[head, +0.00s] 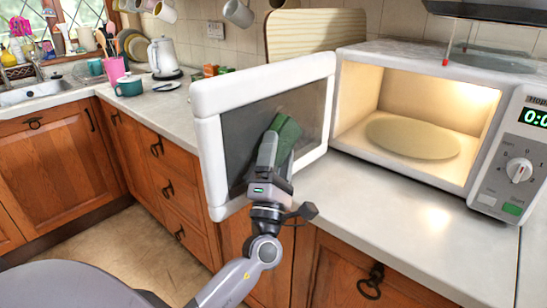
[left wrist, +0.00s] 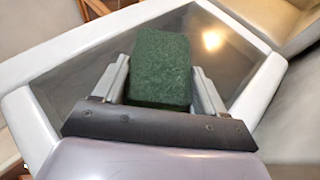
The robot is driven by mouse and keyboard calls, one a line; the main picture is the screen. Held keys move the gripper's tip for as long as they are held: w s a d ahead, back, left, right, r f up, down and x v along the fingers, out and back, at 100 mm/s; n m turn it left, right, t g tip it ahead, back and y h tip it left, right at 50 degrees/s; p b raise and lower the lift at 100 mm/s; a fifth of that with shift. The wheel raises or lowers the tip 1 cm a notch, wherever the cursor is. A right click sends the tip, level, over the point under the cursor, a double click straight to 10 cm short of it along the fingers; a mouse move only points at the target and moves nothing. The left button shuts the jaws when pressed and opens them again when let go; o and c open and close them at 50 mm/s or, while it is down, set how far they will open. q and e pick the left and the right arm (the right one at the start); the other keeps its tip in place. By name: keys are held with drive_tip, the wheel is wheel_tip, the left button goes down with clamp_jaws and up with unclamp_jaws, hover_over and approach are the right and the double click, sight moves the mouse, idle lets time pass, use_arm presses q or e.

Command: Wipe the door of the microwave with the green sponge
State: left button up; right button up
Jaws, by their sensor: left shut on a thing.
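The white microwave (head: 420,120) stands on the counter at the right with its cavity lit and its door (head: 265,82) swung wide open. The door has a white frame and a dark pane, which also fills much of the left wrist view (left wrist: 88,62). My left gripper (head: 273,155) is shut on the green sponge (head: 288,130) in front of the pane. The left wrist view shows the sponge (left wrist: 164,55) between both fingers, over the pane. Whether it touches the pane I cannot tell. My right gripper is not in view.
The counter (head: 395,200) is clear in front of the microwave. A glass turntable (head: 411,138) lies inside it. A white kettle (head: 163,57), a teal mug (head: 129,86) and a pink utensil cup (head: 115,70) stand behind the door at the left. Wooden cabinets (head: 160,160) are below.

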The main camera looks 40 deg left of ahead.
use_arm(q)
drive_tip(key=shift+s+a+p, duration=0.1)
drive_tip(key=shift+s+p, duration=0.35)
drive_tip(key=shift+s, duration=1.55)
drive_tip(key=d, duration=0.6)
drive_tip(key=shift+s, duration=0.25)
drive_tip(key=shift+d, duration=0.1)
drive_tip(key=shift+s+d, duration=0.1)
drive_tip(key=shift+d, duration=1.3)
drive_tip(key=shift+f, duration=0.1)
